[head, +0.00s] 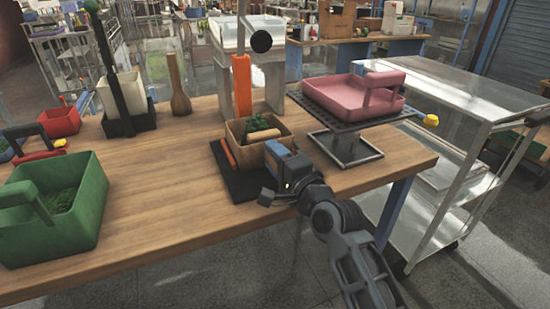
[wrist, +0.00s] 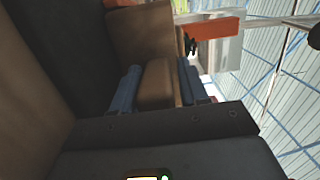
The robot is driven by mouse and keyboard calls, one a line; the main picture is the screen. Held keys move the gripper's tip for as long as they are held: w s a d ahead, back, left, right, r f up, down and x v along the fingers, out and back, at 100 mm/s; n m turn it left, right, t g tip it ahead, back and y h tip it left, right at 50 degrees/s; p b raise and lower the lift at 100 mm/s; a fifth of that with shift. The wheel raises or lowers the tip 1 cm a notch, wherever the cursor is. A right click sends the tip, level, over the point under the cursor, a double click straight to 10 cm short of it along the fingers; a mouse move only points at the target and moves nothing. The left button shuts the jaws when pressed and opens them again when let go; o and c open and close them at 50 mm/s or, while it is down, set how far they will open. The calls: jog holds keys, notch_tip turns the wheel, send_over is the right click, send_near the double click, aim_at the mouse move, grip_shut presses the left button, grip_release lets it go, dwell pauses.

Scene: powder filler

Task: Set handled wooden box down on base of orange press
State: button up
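The handled wooden box (head: 246,152) is brown, with green contents and a rounded wooden handle (head: 263,134). It is over the black base (head: 243,187) of the orange press (head: 241,85), in front of the orange column. I cannot tell whether its underside touches the base. My gripper (head: 274,150) is at the box's near right side. In the wrist view, my gripper's blue finger pads (wrist: 157,87) are on either side of a brown wooden piece (wrist: 156,80), apparently the handle, and look closed on it. The box's walls (wrist: 25,90) fill the left of that view.
A pink handled tray (head: 335,97) stands on a black raised platform at right. A green handled box (head: 75,225) is at left. A wooden bottle-shaped object (head: 178,85) and a cream container (head: 122,92) stand behind. The table (head: 150,200) is clear between green box and base.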

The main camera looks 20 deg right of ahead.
jog(key=o, duration=0.3)
jog(key=shift+f, duration=0.1)
jog(key=shift+o, duration=0.2)
jog(key=s, duration=0.5)
jog(key=s+d, duration=0.1)
jog(key=s, duration=0.1)
jog(key=shift+s+b, duration=0.35)
jog(key=shift+b, duration=0.05)
